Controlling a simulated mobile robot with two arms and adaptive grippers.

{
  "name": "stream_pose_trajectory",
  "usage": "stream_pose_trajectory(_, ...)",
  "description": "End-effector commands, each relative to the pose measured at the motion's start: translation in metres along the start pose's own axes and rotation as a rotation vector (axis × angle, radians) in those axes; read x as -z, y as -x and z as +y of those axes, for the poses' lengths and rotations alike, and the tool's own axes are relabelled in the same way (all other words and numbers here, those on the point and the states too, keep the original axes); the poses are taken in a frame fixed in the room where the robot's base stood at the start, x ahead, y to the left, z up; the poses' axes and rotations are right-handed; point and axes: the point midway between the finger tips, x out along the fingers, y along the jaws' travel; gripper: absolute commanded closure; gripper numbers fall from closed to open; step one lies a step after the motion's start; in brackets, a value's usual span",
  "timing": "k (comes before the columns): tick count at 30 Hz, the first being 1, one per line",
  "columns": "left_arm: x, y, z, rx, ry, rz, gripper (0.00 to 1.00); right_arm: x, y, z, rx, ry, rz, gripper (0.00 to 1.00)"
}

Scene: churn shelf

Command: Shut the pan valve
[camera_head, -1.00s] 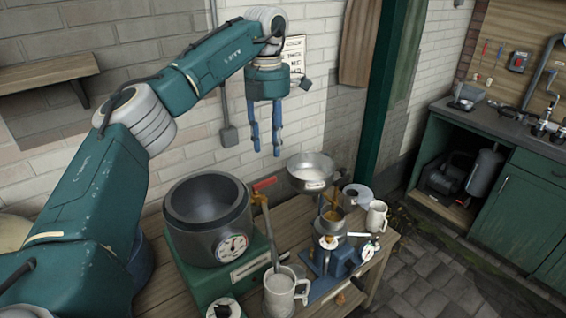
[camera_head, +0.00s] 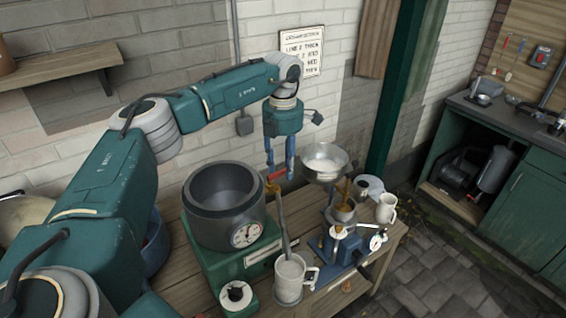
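A metal pan (camera_head: 325,175) stands at the back of the wooden bench, right of the dark pot (camera_head: 225,205). A red lever (camera_head: 274,175), which looks like the valve handle, sits between pot and pan, with a brownish part below it. My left gripper (camera_head: 279,172) points down from above with its two blue fingers apart. The fingertips are at the red lever, which shows between and just below them; I cannot tell whether they touch it. The joint of the valve is too small to make out. My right gripper is not in view.
A grey mug (camera_head: 289,280) with a long tool in it stands at the bench front. A blue device (camera_head: 342,245) with a gauge and a white jug (camera_head: 387,208) are to the right. A green post (camera_head: 398,90) rises behind the bench. A wall shelf (camera_head: 60,80) is at upper left.

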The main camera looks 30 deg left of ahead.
Motion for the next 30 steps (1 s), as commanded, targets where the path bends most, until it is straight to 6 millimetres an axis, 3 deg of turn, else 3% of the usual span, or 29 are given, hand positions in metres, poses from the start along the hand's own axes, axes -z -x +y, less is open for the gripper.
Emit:
stream_pose_trajectory(5,0.0,0.0,0.0,0.0,0.0,0.0,0.67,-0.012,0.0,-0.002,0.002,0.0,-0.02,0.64)
stream_pose_trajectory(10,0.0,0.0,0.0,0.0,0.0,0.0,1.0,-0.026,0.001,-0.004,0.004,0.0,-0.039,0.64)
stream_pose_trajectory(20,0.0,0.001,-0.001,0.0,-0.022,0.0,1.0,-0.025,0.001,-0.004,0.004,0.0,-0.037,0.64)
stream_pose_trajectory(30,0.0,0.001,-0.009,-0.001,-0.21,0.0,1.0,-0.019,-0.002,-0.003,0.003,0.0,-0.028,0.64)
